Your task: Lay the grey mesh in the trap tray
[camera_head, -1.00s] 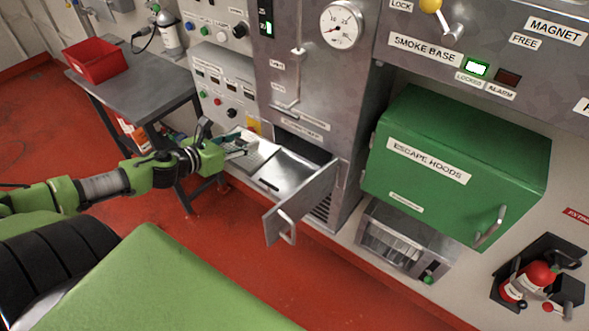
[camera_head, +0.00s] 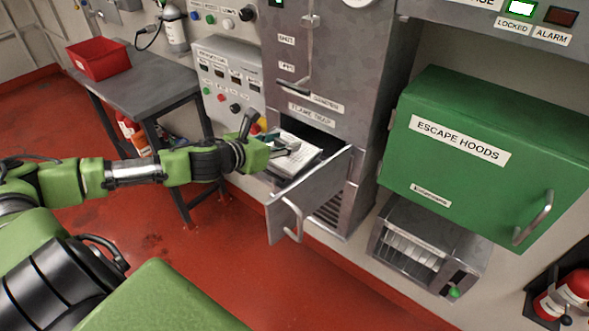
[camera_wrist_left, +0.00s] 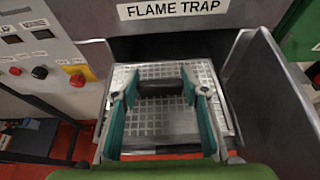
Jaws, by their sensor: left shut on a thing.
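The grey mesh (camera_head: 297,158) is a flat, pale grid panel with a dark bar handle across it. It also shows in the left wrist view (camera_wrist_left: 150,120). My left gripper (camera_head: 290,148) is shut on the handle (camera_wrist_left: 162,88), with its teal fingers at the bar's two ends. The mesh is over the pulled-out trap tray (camera_head: 266,181), in front of the flame trap opening. The mesh hides most of the tray. I cannot tell whether the mesh touches the tray floor. My right gripper is not in view.
The open trap door (camera_head: 318,187) stands just right of the tray. The green escape hoods cabinet (camera_head: 480,165) is farther right. A grey side table (camera_head: 140,85) with a red bin (camera_head: 99,60) stands left. The red floor in front is clear.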

